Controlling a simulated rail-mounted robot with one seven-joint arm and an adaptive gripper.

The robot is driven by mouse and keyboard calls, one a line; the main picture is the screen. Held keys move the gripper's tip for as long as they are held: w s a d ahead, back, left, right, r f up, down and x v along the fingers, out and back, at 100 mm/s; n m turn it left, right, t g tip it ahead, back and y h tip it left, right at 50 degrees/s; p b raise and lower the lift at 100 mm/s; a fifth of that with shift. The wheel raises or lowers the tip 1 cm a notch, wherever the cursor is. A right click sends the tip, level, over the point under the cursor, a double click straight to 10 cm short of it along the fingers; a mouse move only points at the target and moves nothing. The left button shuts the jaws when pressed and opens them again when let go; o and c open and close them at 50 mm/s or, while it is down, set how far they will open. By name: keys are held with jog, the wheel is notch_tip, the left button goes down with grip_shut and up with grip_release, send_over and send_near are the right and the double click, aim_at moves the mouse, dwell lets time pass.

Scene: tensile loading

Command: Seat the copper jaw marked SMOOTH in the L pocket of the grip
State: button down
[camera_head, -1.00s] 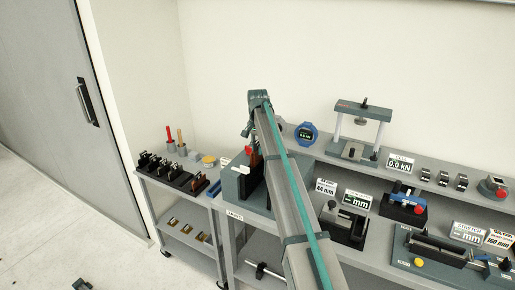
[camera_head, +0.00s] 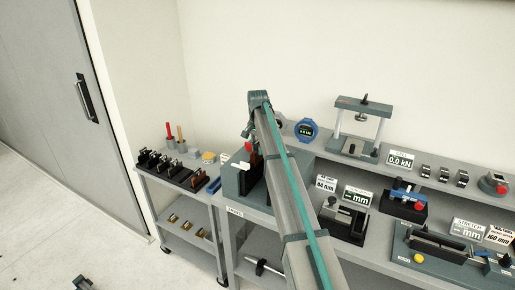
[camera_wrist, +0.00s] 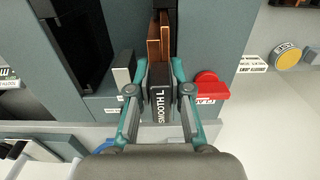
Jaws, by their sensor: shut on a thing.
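My gripper (camera_wrist: 160,82) is shut on the copper jaw, holding its black end block marked SMOOTH L (camera_wrist: 160,100) in the wrist view. The jaw's copper part (camera_wrist: 153,42) points away from my fingers into a dark opening of the grip, a large teal-grey block (camera_wrist: 215,40). A second copper-brown strip (camera_wrist: 165,35) shows beside it; I cannot tell whether it is part of the same jaw. How deep the jaw sits is hidden. In the head view the grip (camera_head: 231,182) stands at the bench's left end, and my arm covers much of it.
A red knob (camera_wrist: 208,87) sticks out close right of my fingers, and a pale block (camera_wrist: 122,77) stands close left. Another dark slot (camera_wrist: 85,45) lies farther left. A cart (camera_head: 196,205) with several jaws stands left of the bench. Test fixtures fill the bench to the right.

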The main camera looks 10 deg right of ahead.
aim_at(257, 154)
jog(key=shift+f+b, duration=0.4)
jog(key=shift+f, duration=0.95)
jog(key=c, duration=1)
grip_release()
jog(key=shift+f, duration=0.1)
notch_tip(257, 154, up, 12)
jog(key=shift+r, duration=0.1)
